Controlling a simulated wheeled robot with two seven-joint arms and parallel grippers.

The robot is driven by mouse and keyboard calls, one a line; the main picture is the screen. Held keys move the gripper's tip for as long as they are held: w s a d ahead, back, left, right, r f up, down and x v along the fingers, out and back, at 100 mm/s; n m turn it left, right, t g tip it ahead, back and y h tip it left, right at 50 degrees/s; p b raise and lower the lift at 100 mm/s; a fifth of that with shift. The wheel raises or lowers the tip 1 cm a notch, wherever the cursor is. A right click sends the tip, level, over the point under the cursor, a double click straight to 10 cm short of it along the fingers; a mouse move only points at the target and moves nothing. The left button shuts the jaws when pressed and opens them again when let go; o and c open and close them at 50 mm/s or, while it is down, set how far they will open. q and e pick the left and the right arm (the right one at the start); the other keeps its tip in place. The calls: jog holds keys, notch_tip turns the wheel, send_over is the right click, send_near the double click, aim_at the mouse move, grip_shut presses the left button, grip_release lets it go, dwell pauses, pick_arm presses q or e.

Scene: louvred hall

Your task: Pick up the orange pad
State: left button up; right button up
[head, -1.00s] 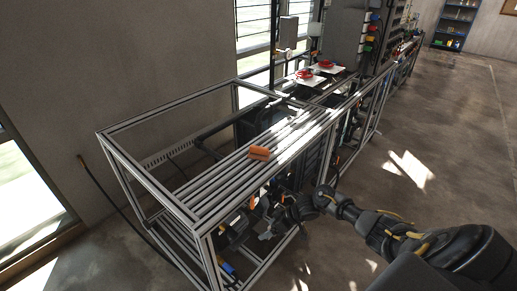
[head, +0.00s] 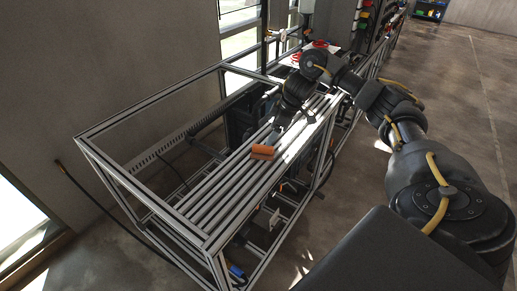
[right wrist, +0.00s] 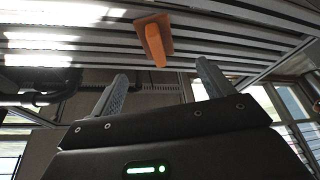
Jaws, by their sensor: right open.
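The orange pad (head: 263,152) lies on the slatted metal top of the frame bench (head: 215,190). In the right wrist view the pad (right wrist: 154,38) shows ahead of the fingertips, with a raised block on a flatter brownish base. My right gripper (head: 275,134) is just beyond the pad in the head view, pointing down toward the slats. In the right wrist view my right gripper (right wrist: 158,80) has its fingers spread apart with nothing between them. It looks apart from the pad. My left gripper is out of view.
Metal rails edge the bench, and its left part is an open frame. Dark equipment (head: 240,115) sits under and behind the slats. Red items (head: 320,44) lie at the far end. The floor to the right is clear.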

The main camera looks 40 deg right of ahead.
aim_at(264, 146)
jog(key=x, duration=0.3)
jog(key=shift+s+a+f, duration=0.1)
jog(key=shift+a+f, duration=0.15)
jog(key=shift+f, duration=0.1)
jog(key=shift+w+f, duration=0.55)
jog(key=shift+f, duration=0.25)
jog(key=shift+s, duration=0.15)
jog(key=shift+a+f, duration=0.15)
jog(key=shift+f, duration=0.05)
jog(key=x, duration=0.1)
jog(key=p+x, duration=0.1)
jog(key=x, duration=0.2)
jog(key=shift+w+d+p, duration=0.3)
jog(key=shift+w+f, duration=0.1)
jog(key=shift+f, duration=0.25)
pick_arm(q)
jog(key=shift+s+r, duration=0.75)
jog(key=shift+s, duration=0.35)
pick_arm(e)
jog(key=shift+a, duration=0.1)
